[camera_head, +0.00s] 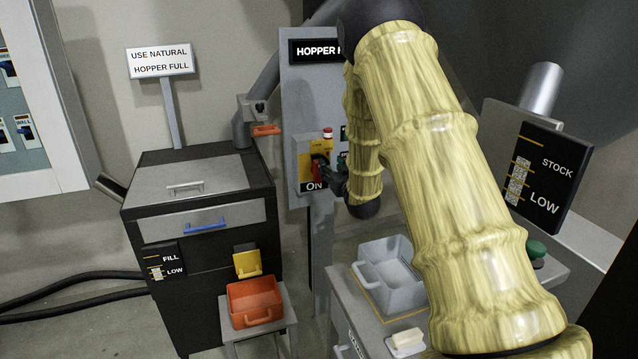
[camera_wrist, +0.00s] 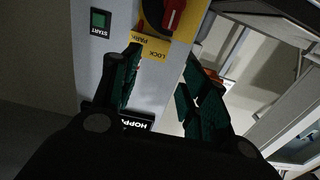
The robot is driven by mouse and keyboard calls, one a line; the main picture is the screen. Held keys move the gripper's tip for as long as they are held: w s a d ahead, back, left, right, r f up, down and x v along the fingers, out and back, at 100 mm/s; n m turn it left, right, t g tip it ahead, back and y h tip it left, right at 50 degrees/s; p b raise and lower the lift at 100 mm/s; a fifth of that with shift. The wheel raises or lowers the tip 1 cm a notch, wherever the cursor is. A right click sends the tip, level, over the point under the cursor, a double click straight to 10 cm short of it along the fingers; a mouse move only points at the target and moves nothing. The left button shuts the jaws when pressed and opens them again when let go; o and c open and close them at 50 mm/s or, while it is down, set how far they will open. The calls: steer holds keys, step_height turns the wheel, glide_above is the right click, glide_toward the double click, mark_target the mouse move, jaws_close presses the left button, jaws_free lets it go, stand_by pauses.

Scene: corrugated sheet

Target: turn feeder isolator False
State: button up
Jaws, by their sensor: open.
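The feeder isolator is a red rotary handle (camera_head: 317,168) on a yellow plate on the grey panel, with a white "ON" label (camera_head: 313,187) below it. In the wrist view the red handle (camera_wrist: 174,16) sits on a dark round base at the top edge, beside yellow "LOCK" and "PARK" lettering (camera_wrist: 150,46). My gripper (camera_head: 334,178) is close to the isolator's lower right. In the wrist view my gripper (camera_wrist: 160,72) is open, its green-padded fingers apart and empty. The handle lies beyond the fingertips, not between them. My arm hides part of the panel.
A green START button (camera_wrist: 100,20) is on the panel. A black hopper cabinet (camera_head: 200,255) stands left, with an orange bin (camera_head: 254,300) on a stand. A grey tub (camera_head: 392,290) is on the bench below my arm. A STOCK gauge (camera_head: 543,180) stands right.

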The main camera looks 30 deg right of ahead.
step_height(320, 180, down, 5)
steer(key=b, duration=0.4)
steer(key=p+x, duration=0.2)
steer(key=x, duration=0.9)
steer(key=shift+f, duration=0.15)
steer(key=shift+w+a, duration=0.1)
jaws_close()
